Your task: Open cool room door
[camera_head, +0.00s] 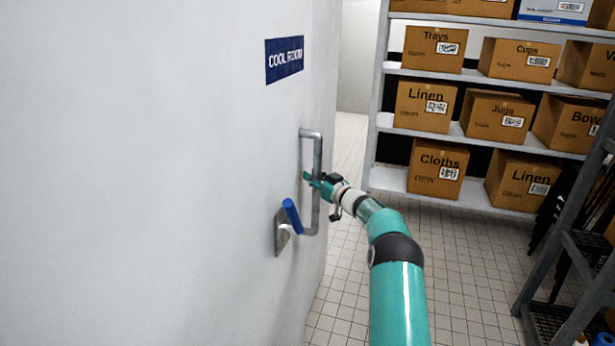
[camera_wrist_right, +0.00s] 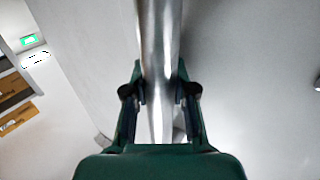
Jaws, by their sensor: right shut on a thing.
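The cool room door (camera_head: 180,190) is a large white panel on the left of the head view, with a blue COOL ROOM sign (camera_head: 284,59). A vertical grey metal bar handle (camera_head: 317,155) stands out near its right edge. A blue-gripped lever (camera_head: 292,216) on a metal plate sits beside the bar's lower end. My right gripper (camera_head: 312,180) is shut on the bar handle at about mid-height. In the right wrist view the bar (camera_wrist_right: 160,60) runs between the two fingers (camera_wrist_right: 160,95). My left gripper is not in view.
Shelves (camera_head: 385,70) with several labelled cardboard boxes (camera_head: 425,105) stand at the back right. A dark metal rack (camera_head: 567,215) stands at the right edge. The tiled floor (camera_head: 450,260) between door and shelves is clear.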

